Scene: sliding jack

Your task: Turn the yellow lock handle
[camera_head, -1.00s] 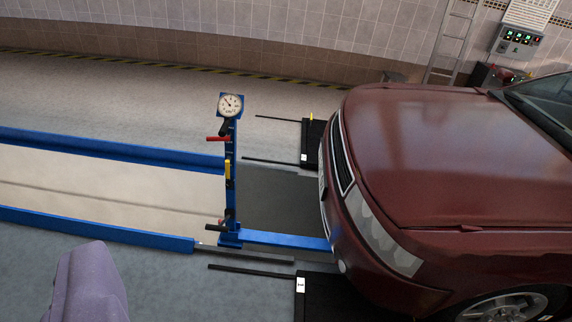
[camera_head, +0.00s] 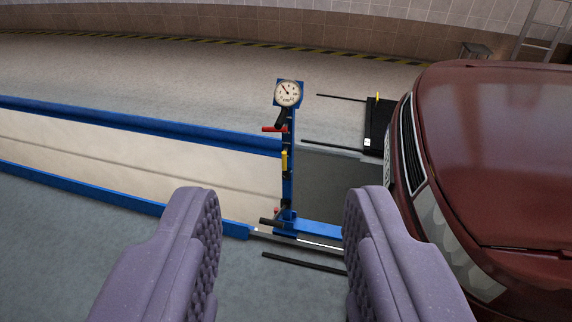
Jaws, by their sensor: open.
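The yellow lock handle (camera_head: 284,160) is a small upright yellow piece about midway up the blue jack post (camera_head: 290,190). A round white gauge (camera_head: 288,93) tops the post, and a red handle (camera_head: 274,129) sticks out to the left above the yellow one. My gripper (camera_head: 284,212) is open, its two purple ridged fingers wide apart at the bottom of the view. It is empty. The post and yellow handle appear between the fingers in the picture, farther off and not touched.
A dark red car (camera_head: 490,150) stands close on the right of the post. Blue rails (camera_head: 130,121) run left from the jack along a pale pit. Black plates (camera_head: 377,125) lie by the car. The floor at left is clear.

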